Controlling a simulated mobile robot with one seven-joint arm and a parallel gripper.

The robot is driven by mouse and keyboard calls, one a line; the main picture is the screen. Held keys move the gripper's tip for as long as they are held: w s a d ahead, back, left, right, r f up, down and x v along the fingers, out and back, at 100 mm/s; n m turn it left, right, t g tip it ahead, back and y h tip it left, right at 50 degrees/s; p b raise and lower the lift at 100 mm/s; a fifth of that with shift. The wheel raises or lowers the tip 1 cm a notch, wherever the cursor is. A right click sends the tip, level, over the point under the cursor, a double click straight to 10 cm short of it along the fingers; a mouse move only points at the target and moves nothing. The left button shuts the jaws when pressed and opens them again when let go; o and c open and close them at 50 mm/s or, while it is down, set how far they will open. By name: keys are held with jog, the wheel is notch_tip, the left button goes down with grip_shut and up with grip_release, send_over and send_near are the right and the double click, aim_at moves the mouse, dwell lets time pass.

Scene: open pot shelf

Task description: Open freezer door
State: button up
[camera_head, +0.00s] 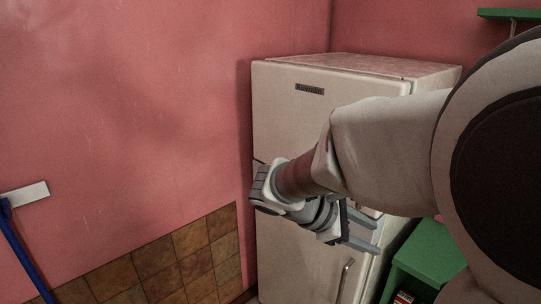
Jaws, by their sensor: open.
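A cream fridge-freezer stands in the corner. Its upper freezer door (285,110) has a small dark name plate near the top, and what shows of it looks closed. My arm crosses in front and hides the lower right part of this door; I cannot make out its handle. My gripper (374,236) is open, with its two fingers pointing right, in front of the fridge near the seam between the doors. Nothing shows between the fingers. I cannot tell whether it touches the fridge.
The lower fridge door (290,255) has an upright metal handle (345,278). A green shelf unit (430,250) stands close to the right of the fridge. A green wall shelf (507,14) is at upper right. A blue-handled tool (24,250) leans at left.

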jog(key=w+a+r+n+t+h+p, duration=0.1)
jog(key=w+a+n+t+h, duration=0.3)
jog(key=w, duration=0.3)
jog(key=w+a+r+n+t+h+p, duration=0.1)
jog(key=w+a+n+t+h, duration=0.1)
jog(key=w+a+n, duration=0.35)
jog(key=p+x, duration=0.2)
jog(key=x, duration=1.7)
jog(key=shift+w+t+y, duration=0.3)
jog(key=shift+w, duration=0.15)
jog(key=shift+n, duration=0.25)
grip_shut()
